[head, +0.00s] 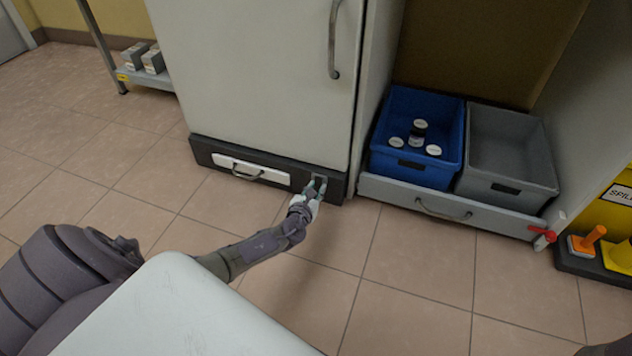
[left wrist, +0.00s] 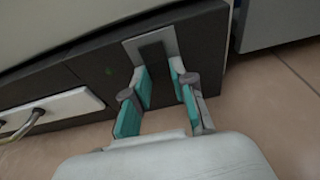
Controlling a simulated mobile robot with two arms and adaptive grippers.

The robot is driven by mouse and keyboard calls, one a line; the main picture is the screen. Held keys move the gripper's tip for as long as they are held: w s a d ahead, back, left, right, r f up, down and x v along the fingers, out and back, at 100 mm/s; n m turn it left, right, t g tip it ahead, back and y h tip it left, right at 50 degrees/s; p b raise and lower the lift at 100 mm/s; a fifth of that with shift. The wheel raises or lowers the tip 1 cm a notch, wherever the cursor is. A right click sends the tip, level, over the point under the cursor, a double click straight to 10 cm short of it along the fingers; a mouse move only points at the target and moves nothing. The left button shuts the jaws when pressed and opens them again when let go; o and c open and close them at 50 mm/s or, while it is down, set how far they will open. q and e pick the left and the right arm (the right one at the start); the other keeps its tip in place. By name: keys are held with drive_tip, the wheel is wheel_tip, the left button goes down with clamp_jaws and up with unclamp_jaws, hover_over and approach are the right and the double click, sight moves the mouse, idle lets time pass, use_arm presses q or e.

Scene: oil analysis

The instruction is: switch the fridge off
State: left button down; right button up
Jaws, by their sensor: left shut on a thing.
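The white fridge (head: 262,70) stands upright with its door closed. Its dark base panel (head: 225,147) runs along the floor. In the left wrist view, a dark switch (left wrist: 152,55) sits on a light grey plate (left wrist: 134,48) in that panel. A small green light (left wrist: 108,71) glows to the left of the plate. My left gripper (head: 317,185) reaches low to the right end of the panel. Its teal fingertips in the left wrist view (left wrist: 160,76) are on either side of the switch, shut on it. My right gripper is not in view.
A white drawer front with a metal handle (head: 247,174) is left of the switch. To the right, a blue crate (head: 455,165) with several jars and a grey crate (head: 500,190) stand on a pull-out shelf. Tiled floor is free in front.

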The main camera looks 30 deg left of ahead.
use_arm(q)
drive_tip(key=c, duration=1)
unclamp_jaws()
drive_tip(key=shift+o, duration=0.2)
drive_tip(key=v, duration=1.2)
